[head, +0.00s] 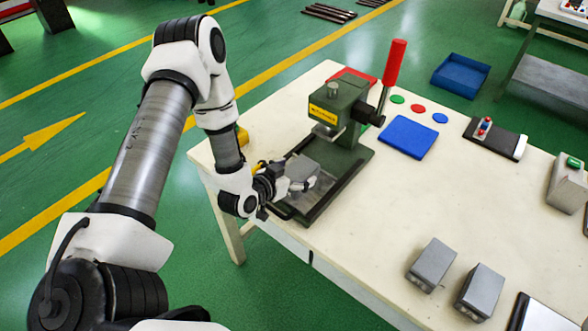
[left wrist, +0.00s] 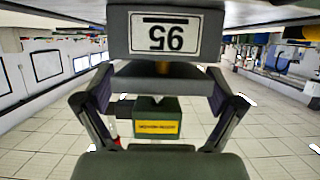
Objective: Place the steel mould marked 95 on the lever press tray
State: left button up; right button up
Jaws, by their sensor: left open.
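The grey steel mould (head: 302,168) sits at the tray (head: 322,200) of the green lever press (head: 340,115), on the near left part of the table. In the left wrist view the mould's label reads 95 (left wrist: 165,37), upside down. My left gripper (head: 285,188) is open and close beside the mould on its left. In the left wrist view the fingers (left wrist: 160,85) are spread apart below the label. The gripper hides part of the mould's base, so its full contact with the tray cannot be told. My right gripper is not in view.
Two more grey blocks (head: 432,263) (head: 480,290) stand at the table's near edge. The red press lever (head: 394,62) stands up. A blue mat (head: 407,137) and coloured discs (head: 418,108) lie right of the press. The middle of the white table (head: 390,215) is clear.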

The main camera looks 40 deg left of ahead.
pick_arm(q)
jog(key=shift+s+r, duration=0.1)
jog(key=shift+r, duration=0.1)
jog(key=p+v, duration=0.2)
jog(key=v, duration=1)
jog(key=s+d+f+g, duration=0.4)
jog(key=s+f+g, duration=0.2)
jog(key=s+f, duration=0.2)
jog(key=s+d+f+n+g+y, duration=0.1)
jog(key=s+d+f+g, duration=0.4)
jog(key=s+f+g, duration=0.2)
jog(key=shift+s+d+f, duration=0.3)
jog(key=shift+s+f, duration=0.45)
jog(key=shift+f, duration=0.05)
